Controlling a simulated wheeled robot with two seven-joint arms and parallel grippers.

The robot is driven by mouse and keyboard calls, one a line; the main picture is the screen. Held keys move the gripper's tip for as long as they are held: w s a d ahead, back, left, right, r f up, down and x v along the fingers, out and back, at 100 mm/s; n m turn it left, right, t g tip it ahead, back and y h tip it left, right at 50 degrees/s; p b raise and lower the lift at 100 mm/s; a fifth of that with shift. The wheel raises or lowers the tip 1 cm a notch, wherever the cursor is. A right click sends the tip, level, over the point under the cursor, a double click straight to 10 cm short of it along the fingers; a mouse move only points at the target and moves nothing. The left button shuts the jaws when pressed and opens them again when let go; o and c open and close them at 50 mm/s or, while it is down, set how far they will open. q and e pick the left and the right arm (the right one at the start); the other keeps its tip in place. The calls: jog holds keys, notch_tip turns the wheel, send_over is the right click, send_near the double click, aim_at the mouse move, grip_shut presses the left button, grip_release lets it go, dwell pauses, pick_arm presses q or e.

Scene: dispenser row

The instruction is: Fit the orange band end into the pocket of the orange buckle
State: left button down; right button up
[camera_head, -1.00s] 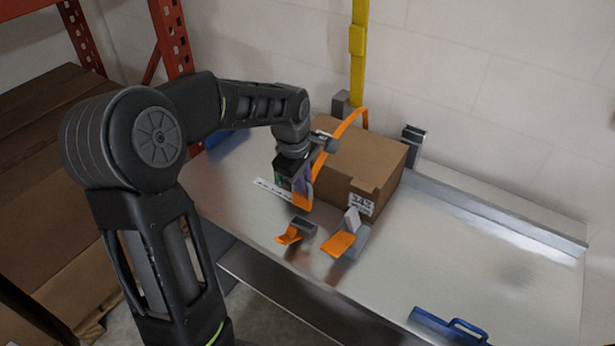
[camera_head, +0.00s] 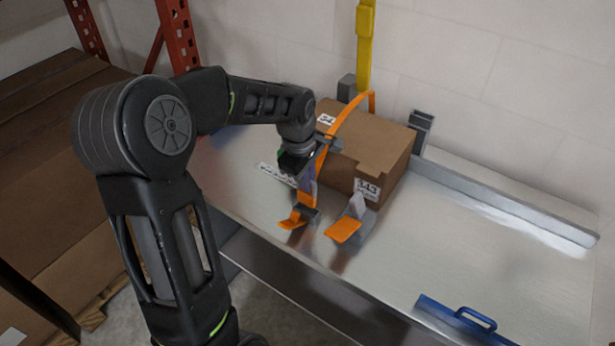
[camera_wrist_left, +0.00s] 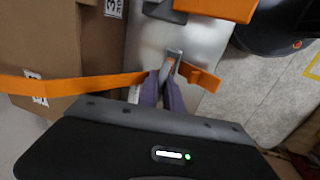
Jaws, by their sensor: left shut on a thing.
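The orange band (camera_head: 345,118) arcs from behind the cardboard box over its top to my left gripper (camera_head: 309,188). My left gripper is shut on the band near its end, fingers pointing down. The band also crosses the left wrist view (camera_wrist_left: 75,88) and runs to the fingers (camera_wrist_left: 162,88). The orange buckle (camera_head: 294,222), a small grey block with an orange tongue, sits on the metal table directly below the fingers. It also shows just beyond the fingertips (camera_wrist_left: 202,78). The fingers hide the band's tip, so I cannot tell whether it is in the pocket. My right gripper is not in view.
A cardboard box (camera_head: 365,150) stands close behind the fingers. A second grey fixture with an orange plate (camera_head: 343,230) sits right of the buckle. A blue-handled tool (camera_head: 468,322) lies at the front right. The table's right part (camera_head: 480,250) is mostly clear.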

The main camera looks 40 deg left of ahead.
pick_arm(q)
jog(key=shift+f+b, duration=1.15)
jog(key=shift+f, duration=0.8)
jog(key=shift+f+b, duration=0.35)
jog(key=c, duration=1.4)
grip_release()
jog(key=shift+c, duration=0.2)
notch_tip(320, 180, up, 8)
jog(key=s, duration=0.1)
jog(key=shift+s+f+b, duration=0.15)
jog(key=shift+s+b, duration=0.1)
jog(key=shift+b, duration=0.05)
